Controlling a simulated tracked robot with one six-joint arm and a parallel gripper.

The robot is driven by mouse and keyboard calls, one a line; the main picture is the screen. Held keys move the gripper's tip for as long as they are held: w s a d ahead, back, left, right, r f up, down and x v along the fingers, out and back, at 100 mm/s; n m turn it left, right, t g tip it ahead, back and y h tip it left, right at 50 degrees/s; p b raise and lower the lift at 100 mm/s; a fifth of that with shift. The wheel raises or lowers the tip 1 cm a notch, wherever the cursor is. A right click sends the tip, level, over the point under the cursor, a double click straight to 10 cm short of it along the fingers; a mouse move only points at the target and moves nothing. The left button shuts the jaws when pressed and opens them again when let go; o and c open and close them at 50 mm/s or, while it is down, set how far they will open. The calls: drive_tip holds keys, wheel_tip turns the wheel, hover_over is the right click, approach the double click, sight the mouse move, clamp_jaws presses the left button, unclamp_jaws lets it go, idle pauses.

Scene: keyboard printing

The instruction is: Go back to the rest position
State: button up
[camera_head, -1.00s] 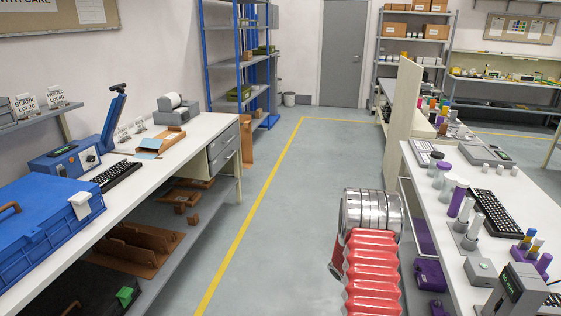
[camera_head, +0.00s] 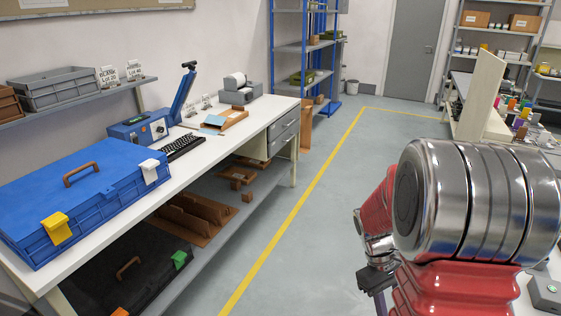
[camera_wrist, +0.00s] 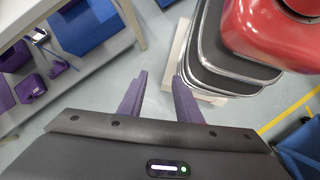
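My gripper (camera_wrist: 158,88) shows in the wrist view with its two purple fingers apart and nothing between them; floor and a pale edge show beyond. In the head view the dark gripper (camera_head: 376,280) hangs over the aisle floor, below and left of my large silver and red arm links. It is apart from both workbenches. Its fingertips are too small to make out there.
The left workbench (camera_head: 222,128) bears a blue case (camera_head: 95,195), a black keyboard (camera_head: 184,147) and a blue press (camera_head: 140,128). Blue shelving (camera_head: 290,78) stands behind. The aisle floor (camera_head: 300,235) is clear around the yellow line.

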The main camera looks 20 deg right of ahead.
drive_tip(key=s+a+r+m+t+y, duration=0.1)
drive_tip(key=a+r+t, duration=1)
drive_tip(key=a+r, duration=0.8)
drive_tip(key=a, duration=0.4)
drive_tip(key=shift+r+y, duration=0.25)
drive_tip(key=shift+y, duration=0.15)
drive_tip(key=shift+s+d, duration=0.1)
drive_tip(key=shift+s, duration=0.05)
